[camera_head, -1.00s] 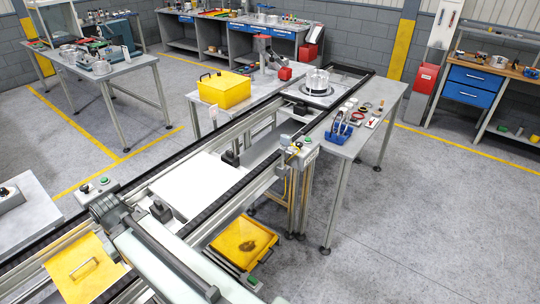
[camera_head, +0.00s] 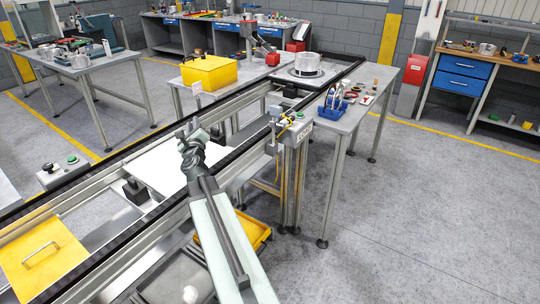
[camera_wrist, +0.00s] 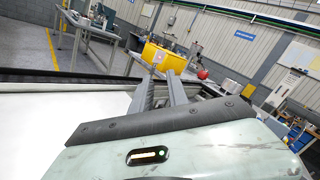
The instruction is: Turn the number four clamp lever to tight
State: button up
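I cannot make out the number four clamp lever or any numbered levers in either view. A round silver clutch part (camera_head: 308,64) sits on a pallet (camera_head: 292,80) at the far end of the conveyor, too small to show any lever. My gripper (camera_head: 190,130) is over the near part of the conveyor, well apart from that pallet. In the wrist view the two grey fingers of my gripper (camera_wrist: 160,78) stand apart with nothing between them.
A white plate (camera_head: 155,170) lies in the conveyor below my arm. A yellow case (camera_head: 210,72) stands on a table behind. A side table holds a blue tool rack (camera_head: 335,108). A post with a green button (camera_head: 300,116) stands at the conveyor's edge. Floor at right is clear.

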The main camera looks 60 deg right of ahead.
jog(key=s+d+f+m+g+h+b, duration=0.2)
jog(key=s+d+f+m+g+h, duration=0.25)
jog(key=s+d+m, duration=0.4)
jog(key=m+g+b, duration=0.2)
jog(key=m+g, duration=0.7)
jog(key=m, duration=0.1)
send_near(277, 133)
jog(key=d, duration=0.3)
jog(key=shift+h, duration=0.25)
jog(key=d, duration=0.8)
jog(key=shift+w+f, duration=0.35)
grip_shut()
jog(key=shift+a, duration=0.15)
